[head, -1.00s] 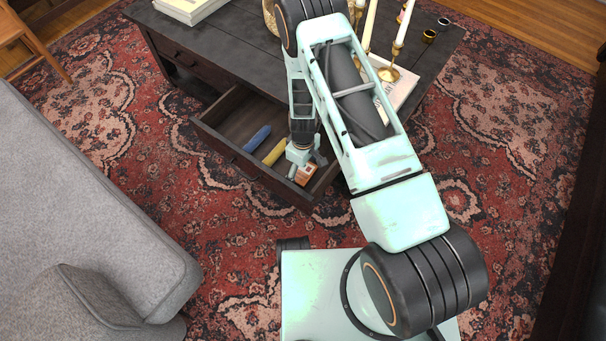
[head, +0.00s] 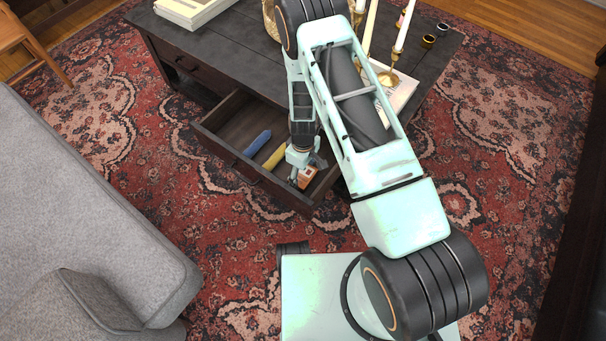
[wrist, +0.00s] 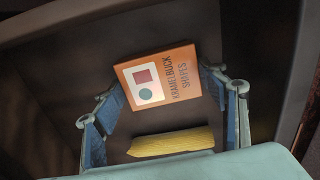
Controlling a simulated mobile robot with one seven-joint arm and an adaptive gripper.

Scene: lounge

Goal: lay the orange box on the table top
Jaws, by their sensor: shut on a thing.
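The orange box (head: 308,176) is at the right end of the open drawer (head: 228,158) of the dark table. In the wrist view, the orange box (wrist: 165,76) shows its printed cover with a red square and a green circle. My gripper (head: 304,172) points down into the drawer and is shut on the box, one finger at each side. The wrist view shows my gripper (wrist: 162,88) with both fingertips at the box's edges. The table top (head: 215,45) is above and behind the drawer. My arm hides part of the table.
A yellow object (head: 275,156) lies beside the box in the drawer, and a blue one (head: 257,143) lies farther left. Candlesticks (head: 389,76), a book (head: 404,92) and small cups (head: 429,40) stand at the table's right. The table top's left middle is clear. A grey sofa (head: 80,200) is at left.

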